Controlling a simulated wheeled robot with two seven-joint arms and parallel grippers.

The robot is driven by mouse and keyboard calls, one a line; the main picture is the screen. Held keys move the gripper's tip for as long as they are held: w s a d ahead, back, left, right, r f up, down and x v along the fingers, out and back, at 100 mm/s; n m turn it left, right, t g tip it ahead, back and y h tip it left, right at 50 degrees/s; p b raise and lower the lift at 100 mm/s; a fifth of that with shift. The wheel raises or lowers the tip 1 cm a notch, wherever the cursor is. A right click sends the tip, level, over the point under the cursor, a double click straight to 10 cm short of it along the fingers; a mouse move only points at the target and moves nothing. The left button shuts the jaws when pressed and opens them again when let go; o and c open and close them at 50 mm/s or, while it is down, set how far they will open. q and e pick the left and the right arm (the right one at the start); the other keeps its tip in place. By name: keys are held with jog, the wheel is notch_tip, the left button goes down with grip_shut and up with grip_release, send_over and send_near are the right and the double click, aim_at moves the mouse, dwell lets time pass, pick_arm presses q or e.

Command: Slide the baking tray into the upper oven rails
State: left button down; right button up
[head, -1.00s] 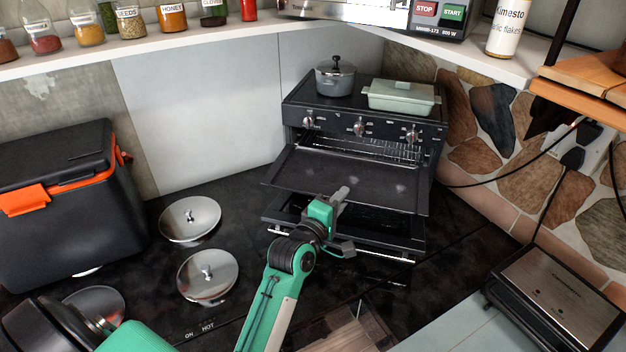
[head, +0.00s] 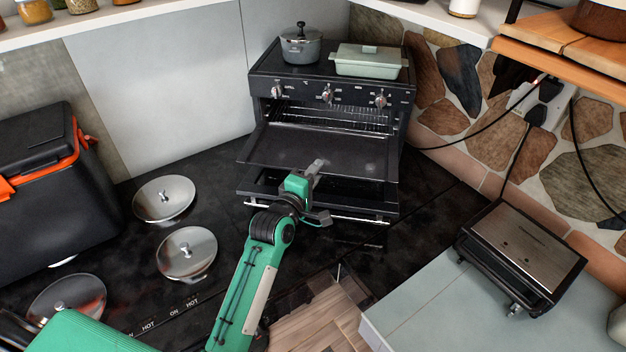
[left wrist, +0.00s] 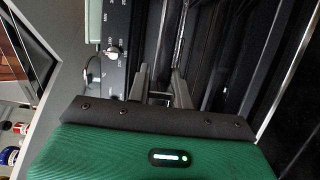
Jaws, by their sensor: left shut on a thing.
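The dark baking tray (head: 270,150) is level and sticks out of the front of the black oven (head: 262,88), its far edge at the oven opening. Wire rails (head: 345,118) show inside the opening, above and behind the tray. The oven door (head: 375,208) is folded down below the tray. My left gripper (head: 316,172) is shut on the baking tray at the middle of its front edge. In the left wrist view its two fingers (left wrist: 162,88) are close together, with the oven knobs to their left. Which rail the tray's far edge meets is hidden. My right gripper is out of view.
A grey pot (head: 301,47) and a pale green lidded dish (head: 368,62) stand on the oven top. Pan lids (head: 187,252) lie on the dark counter at left, beside a black cooler box (head: 40,200). A contact grill (head: 522,255) stands at right.

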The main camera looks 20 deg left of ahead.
pick_arm(q)
jog(key=shift+w+a+f+b, duration=0.1)
jog(key=shift+w+f+b, duration=0.3)
jog(key=shift+w, duration=0.25)
jog(key=shift+w+a+r, duration=0.15)
jog(key=shift+w, duration=1.2)
jog(key=b, duration=0.1)
send_near(327, 132)
jog(key=shift+w+d, duration=1)
jog(key=shift+d, duration=0.2)
jog(key=shift+w+a+b, duration=0.15)
jog(key=shift+w+b, duration=0.25)
jog(key=shift+w, duration=0.6)
jog(key=shift+w+a+b, duration=0.1)
jog(key=shift+w+b, duration=0.3)
jog(key=shift+w, duration=0.6)
jog(key=shift+w+a+b, duration=0.2)
jog(key=shift+w+b, duration=0.7)
jog(key=shift+w, duration=1.05)
jog(key=shift+w, duration=0.1)
